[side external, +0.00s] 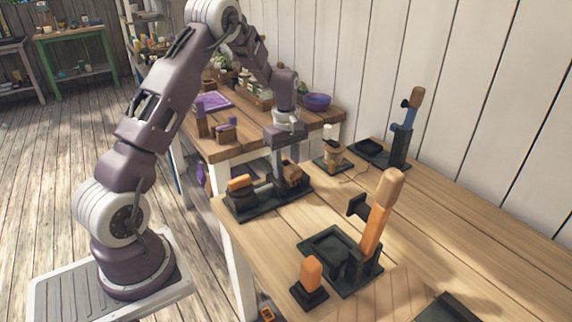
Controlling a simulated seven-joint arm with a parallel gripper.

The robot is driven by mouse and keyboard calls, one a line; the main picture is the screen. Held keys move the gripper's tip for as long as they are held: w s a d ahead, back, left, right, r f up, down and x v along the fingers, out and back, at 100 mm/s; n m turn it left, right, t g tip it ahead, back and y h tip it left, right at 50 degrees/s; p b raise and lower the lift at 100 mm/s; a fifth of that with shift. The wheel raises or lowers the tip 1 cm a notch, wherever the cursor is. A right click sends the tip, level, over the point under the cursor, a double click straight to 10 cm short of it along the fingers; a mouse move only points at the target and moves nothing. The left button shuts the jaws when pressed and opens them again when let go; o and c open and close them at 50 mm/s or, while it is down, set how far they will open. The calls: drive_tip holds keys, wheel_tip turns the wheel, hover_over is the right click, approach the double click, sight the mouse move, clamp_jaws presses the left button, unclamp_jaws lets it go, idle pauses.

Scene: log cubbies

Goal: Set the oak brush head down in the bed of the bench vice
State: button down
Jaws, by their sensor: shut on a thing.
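My gripper (288,174) points down over the right part of a low black fixture, which looks like the bench vice (243,207), near the left edge of the wooden bench. It is shut on a small brown block, which looks like the oak brush head (292,171). The fingers hide part of the block. The vice has a long black base, an orange-topped block at its left and a grey rod in the middle. The block is at the vice's right end; I cannot tell whether it touches the bed.
A black fixture with an orange lever (375,228) stands in front, beside an orange-topped post (312,275). A blue-levered fixture (403,135) and a small wooden post (331,153) stand behind. A purple bowl (317,101) sits on the back table. Bench right of centre is clear.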

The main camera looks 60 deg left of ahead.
drive_tip(key=shift+f, duration=0.15)
drive_tip(key=c, duration=0.8)
unclamp_jaws()
drive_tip(key=shift+o, duration=0.2)
